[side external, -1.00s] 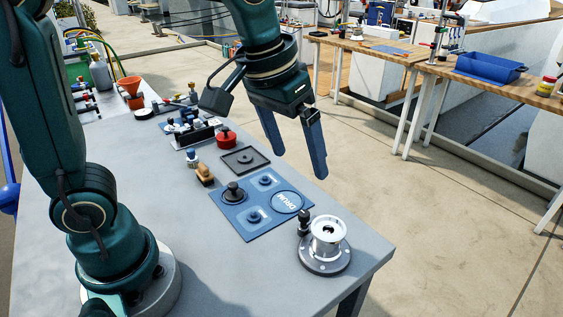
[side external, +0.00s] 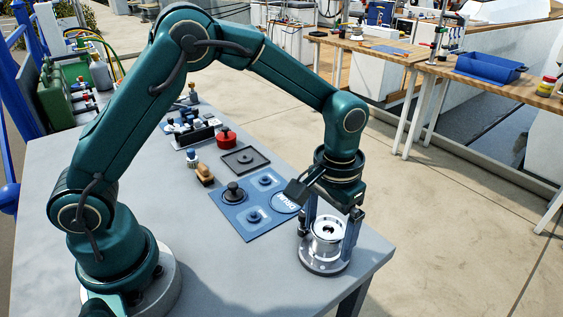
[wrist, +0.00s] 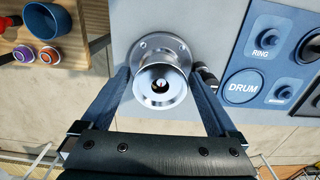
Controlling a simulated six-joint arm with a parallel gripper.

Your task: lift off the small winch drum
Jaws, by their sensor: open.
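The small silver winch drum (side external: 327,229) stands upright on its round flanged base (side external: 322,262) near the table's front right corner. It also shows in the wrist view (wrist: 160,83), with its open top and centre facing the camera. My gripper (side external: 328,238) points down over the drum, open, with one finger on each side of it. In the wrist view (wrist: 163,85) the fingers flank the drum, and whether they touch it cannot be told. A small dark-knobbed piece (wrist: 206,77) is beside the right finger in the wrist view.
A blue mat (side external: 240,222) with outlined places, one marked DRUM, lies left of the winch; a black-knobbed part (side external: 234,192) stands on it. Beyond are a black tray (side external: 246,160), a wooden-handled brush (side external: 205,174) and a red pot (side external: 226,136). The table edge is close on the right.

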